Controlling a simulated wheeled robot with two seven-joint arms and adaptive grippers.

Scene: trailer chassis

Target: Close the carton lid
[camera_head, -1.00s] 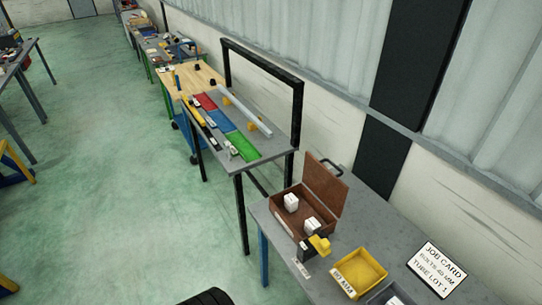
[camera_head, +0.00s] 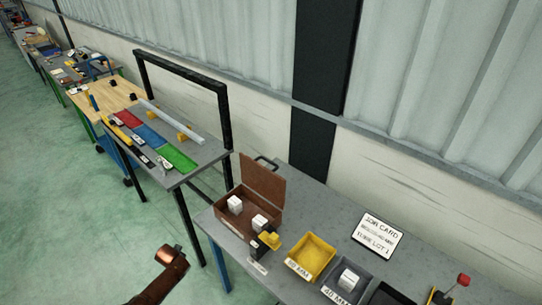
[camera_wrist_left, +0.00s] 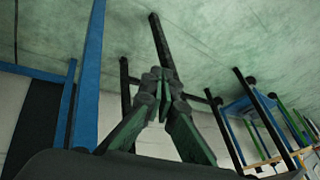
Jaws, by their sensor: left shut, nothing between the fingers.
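The brown carton (camera_head: 234,219) stands open on the grey bench in the head view. My right gripper is in neither view.
A black and yellow item (camera_head: 267,241) stands at the carton's front. A yellow bin (camera_head: 312,246) and a grey bin (camera_head: 347,292) are to its right. A job card (camera_head: 378,236) lies behind them. A black frame (camera_head: 226,115) rises over the neighbouring bench.

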